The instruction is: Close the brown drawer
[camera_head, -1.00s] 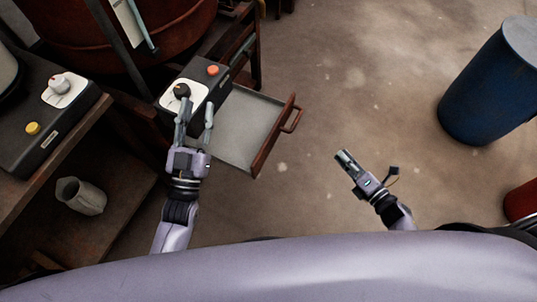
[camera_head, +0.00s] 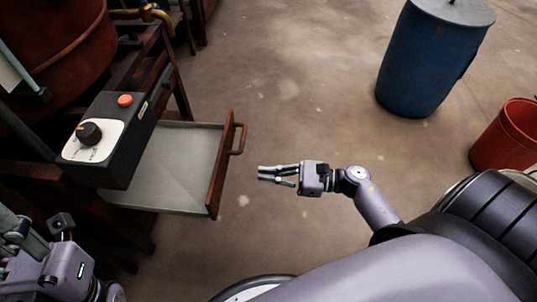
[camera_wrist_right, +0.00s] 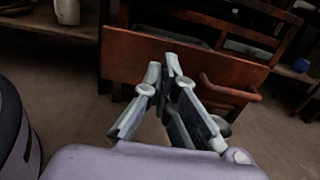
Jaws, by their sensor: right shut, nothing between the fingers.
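The brown drawer (camera_head: 219,170) stands pulled out of the wooden bench at the left, its grey inside showing empty. Its brown handle (camera_head: 238,138) sticks out to the right. In the right wrist view the drawer's front panel (camera_wrist_right: 130,62) faces me, with the handle (camera_wrist_right: 235,93) on its right. My right gripper (camera_head: 262,174) is shut and empty, to the right of the drawer front and apart from it, pointing towards it. My left gripper (camera_head: 18,232) is at the lower left corner, partly cut off; its finger opening is unclear.
A black control box (camera_head: 125,115) with a knob and an orange button sits on the bench beside the open drawer. A rusty vat (camera_head: 55,45) stands behind it. A blue barrel (camera_head: 425,60) and a red bucket (camera_head: 505,135) stand at the right. The floor between is clear.

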